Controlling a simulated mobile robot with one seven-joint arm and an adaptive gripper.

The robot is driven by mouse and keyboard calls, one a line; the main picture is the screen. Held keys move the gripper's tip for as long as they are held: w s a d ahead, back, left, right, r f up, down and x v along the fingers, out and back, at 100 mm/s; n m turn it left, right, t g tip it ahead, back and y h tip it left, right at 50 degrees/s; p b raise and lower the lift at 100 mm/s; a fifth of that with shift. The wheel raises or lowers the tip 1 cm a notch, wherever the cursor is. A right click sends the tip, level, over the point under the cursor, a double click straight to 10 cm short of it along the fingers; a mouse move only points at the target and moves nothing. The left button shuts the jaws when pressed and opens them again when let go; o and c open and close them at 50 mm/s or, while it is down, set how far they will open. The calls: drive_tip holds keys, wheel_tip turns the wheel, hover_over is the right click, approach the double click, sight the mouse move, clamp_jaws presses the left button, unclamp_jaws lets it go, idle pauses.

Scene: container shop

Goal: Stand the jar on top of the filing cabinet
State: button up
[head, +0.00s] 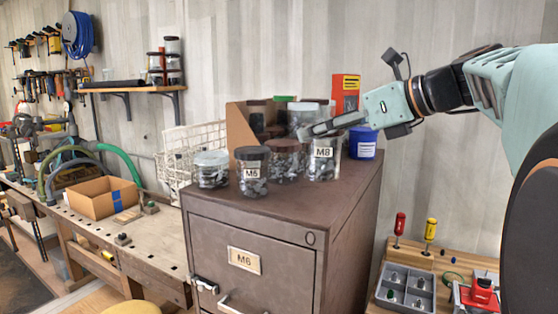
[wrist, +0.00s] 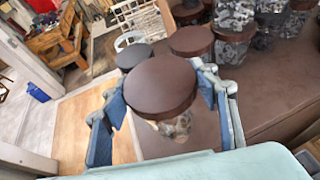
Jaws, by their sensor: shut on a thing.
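My gripper (head: 316,129) is shut on the clear jar labelled M8 (head: 324,160), which holds metal parts. In the wrist view its brown lid (wrist: 160,86) sits between the two fingers of my gripper (wrist: 162,92). The jar is upright at the top of the brown filing cabinet (head: 250,220), near its right side. Its base looks on or very close to the top; I cannot tell if it touches. My gripper hides its lid in the head view.
An M5 jar (head: 252,172), a brown-lidded jar (head: 285,160) and a pale-lidded jar (head: 212,170) stand to the left on the cabinet. Behind are a cardboard bin of jars (head: 238,122), a red-orange box (head: 346,92) and a blue tub (head: 363,142). The cabinet's front right top is clear.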

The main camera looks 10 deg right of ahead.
sight(312, 159)
drive_tip(key=shift+w+a+f, duration=0.25)
drive_tip(key=shift+a+f, duration=0.15)
drive_tip(key=shift+f, duration=0.15)
drive_tip(key=shift+w+a+f, duration=0.25)
drive_tip(key=shift+a+f, duration=0.1)
drive_tip(key=shift+f, duration=0.15)
drive_tip(key=shift+w+a+f, duration=0.1)
drive_tip(key=shift+f, duration=0.8)
drive_tip(key=shift+w+a+f, duration=0.1)
drive_tip(key=shift+f, duration=0.8)
drive_tip(key=shift+s+f, duration=0.1)
drive_tip(key=shift+f, duration=0.05)
drive_tip(key=o, duration=2)
drive_tip(key=shift+c, duration=0.2)
